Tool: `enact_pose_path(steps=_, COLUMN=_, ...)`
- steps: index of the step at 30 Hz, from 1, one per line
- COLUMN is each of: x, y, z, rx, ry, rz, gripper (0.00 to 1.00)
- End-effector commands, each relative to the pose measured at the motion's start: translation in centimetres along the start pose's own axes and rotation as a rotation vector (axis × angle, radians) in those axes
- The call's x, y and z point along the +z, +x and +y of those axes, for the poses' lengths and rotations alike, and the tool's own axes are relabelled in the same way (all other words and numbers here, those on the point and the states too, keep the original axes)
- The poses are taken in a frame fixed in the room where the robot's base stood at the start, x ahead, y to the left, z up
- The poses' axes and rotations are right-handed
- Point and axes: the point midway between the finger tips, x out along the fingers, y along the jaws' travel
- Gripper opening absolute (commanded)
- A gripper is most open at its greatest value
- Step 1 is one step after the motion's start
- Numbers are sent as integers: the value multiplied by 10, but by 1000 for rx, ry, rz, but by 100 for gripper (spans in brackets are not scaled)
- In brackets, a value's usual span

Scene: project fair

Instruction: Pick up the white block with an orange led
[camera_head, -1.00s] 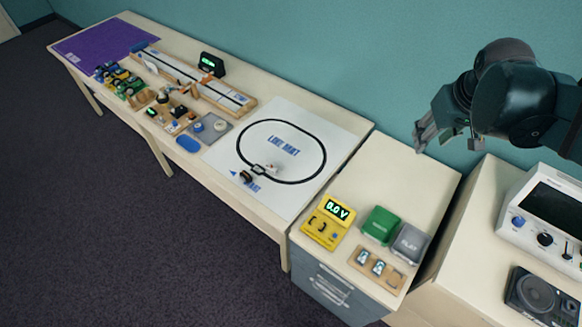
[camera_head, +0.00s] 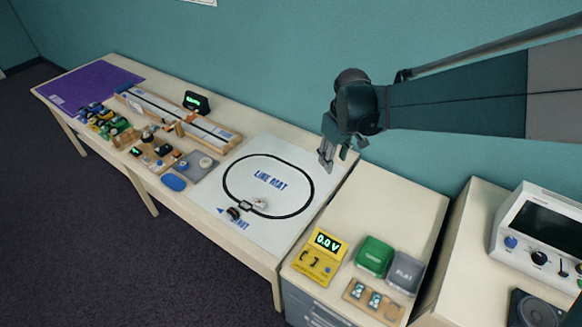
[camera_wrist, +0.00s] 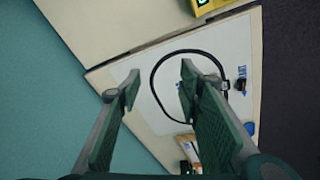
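A small whitish block (camera_head: 260,203) sits on the line mat (camera_head: 262,150), on the lower part of the black loop; it is too small to make out an orange led on it. A small dark object (camera_head: 234,213) lies to its left. My gripper (camera_head: 327,158) hangs above the right back corner of the mat, apart from the block. In the wrist view my gripper (camera_wrist: 158,82) is open and empty, its two fingers spread over the mat. The right finger covers part of the loop.
Left of the mat are a track board (camera_head: 180,115), small parts and a purple mat (camera_head: 85,88). On the right cabinet stand a yellow meter (camera_head: 320,258), a green box (camera_head: 374,256) and a grey box (camera_head: 405,274). The mat's middle is mostly clear.

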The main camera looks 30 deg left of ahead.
Motion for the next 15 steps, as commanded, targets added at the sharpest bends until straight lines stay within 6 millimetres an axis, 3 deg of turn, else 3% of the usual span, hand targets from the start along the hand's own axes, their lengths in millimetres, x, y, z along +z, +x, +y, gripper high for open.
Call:
enact_pose_path(steps=6, x=-41, y=46, z=-36, rx=-26, ry=-97, rz=-28, gripper=35)
enact_pose_path(steps=15, x=-86, y=110, z=-92, rx=-58, ry=-228, rz=-66, gripper=35)
